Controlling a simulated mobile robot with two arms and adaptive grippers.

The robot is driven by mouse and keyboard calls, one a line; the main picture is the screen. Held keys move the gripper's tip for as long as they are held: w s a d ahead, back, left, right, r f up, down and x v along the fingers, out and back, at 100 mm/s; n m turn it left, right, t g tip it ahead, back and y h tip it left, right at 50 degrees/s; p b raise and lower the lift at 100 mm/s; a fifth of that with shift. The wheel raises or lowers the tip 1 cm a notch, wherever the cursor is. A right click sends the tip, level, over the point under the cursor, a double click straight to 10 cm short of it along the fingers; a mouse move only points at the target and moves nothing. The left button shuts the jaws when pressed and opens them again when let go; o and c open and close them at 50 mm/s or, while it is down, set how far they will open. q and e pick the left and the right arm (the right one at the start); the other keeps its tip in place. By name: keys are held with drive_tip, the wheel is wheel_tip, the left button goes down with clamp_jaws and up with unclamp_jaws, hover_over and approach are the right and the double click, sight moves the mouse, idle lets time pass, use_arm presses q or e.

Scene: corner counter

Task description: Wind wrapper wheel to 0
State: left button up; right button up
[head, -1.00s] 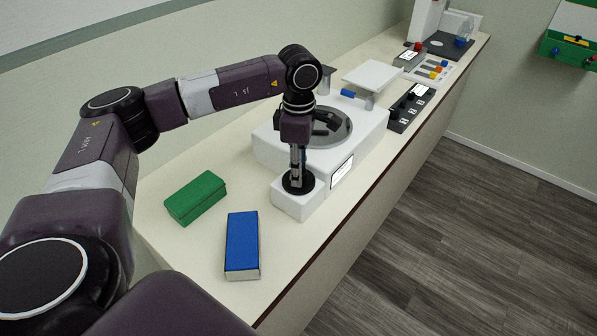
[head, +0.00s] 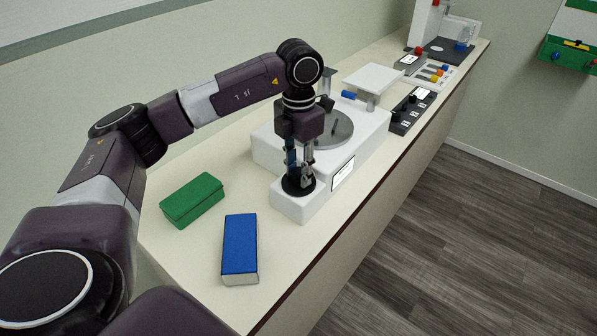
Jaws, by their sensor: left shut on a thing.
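The wrapper (head: 365,150) is a white machine on the counter with a round grey turntable (head: 334,130). On the low white block at its near end sits a small black wheel (head: 298,188). My left gripper (head: 300,174) points straight down at the wheel from above. It is shut on a part of the wheel, and its fingers hide much of that part. The wheel's marks and its reading cannot be made out. A white label (head: 343,173) on the wrapper's side is too small to read. My right gripper is not in view.
A green box (head: 192,200) and a blue box (head: 240,247) lie on the counter (head: 300,262) at the near left. A black switch panel (head: 412,112) and a tray with coloured pieces (head: 433,75) stand farther back. The counter's front edge drops to the floor.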

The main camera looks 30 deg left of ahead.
sight(299, 171)
use_arm(q)
drive_tip(key=shift+w+r+n, duration=0.1)
drive_tip(key=shift+n, duration=0.9)
drive_tip(key=o, duration=0.9)
drive_tip(key=shift+r, duration=0.1)
wheel_tip(299, 171, up, 12)
drive_tip(key=shift+f, duration=0.1)
drive_tip(key=shift+f, duration=0.1)
